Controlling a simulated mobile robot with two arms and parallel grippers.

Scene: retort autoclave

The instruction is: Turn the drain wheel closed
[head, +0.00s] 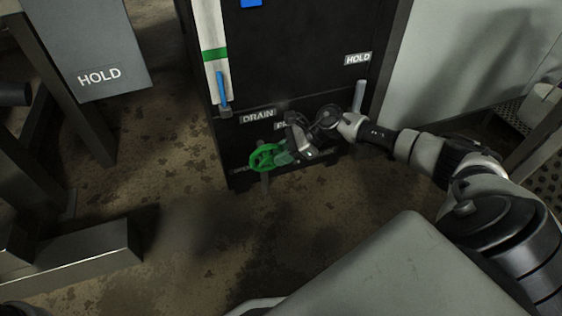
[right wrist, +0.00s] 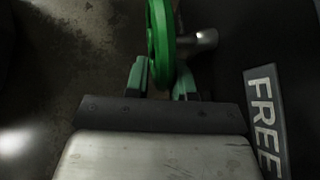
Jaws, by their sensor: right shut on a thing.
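The green drain wheel (head: 265,157) is low on the front of the black cabinet, below the DRAIN label (head: 257,116). My right gripper (head: 284,152) reaches it from the right. In the right wrist view, the wheel's rim (right wrist: 161,40) stands between the two green fingers of the right gripper (right wrist: 161,82). The gripper is shut on this rim. A grey metal stem (right wrist: 204,40) shows beside the wheel. My left gripper is not in view.
The black cabinet (head: 300,60) carries a blue-handled lever (head: 222,90) at its left and a HOLD label (head: 357,58) at its right. A FREE label (right wrist: 264,120) is close beside the right gripper. A grey HOLD sign (head: 95,45) stands at the left. Stained floor (head: 180,215) is open in front.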

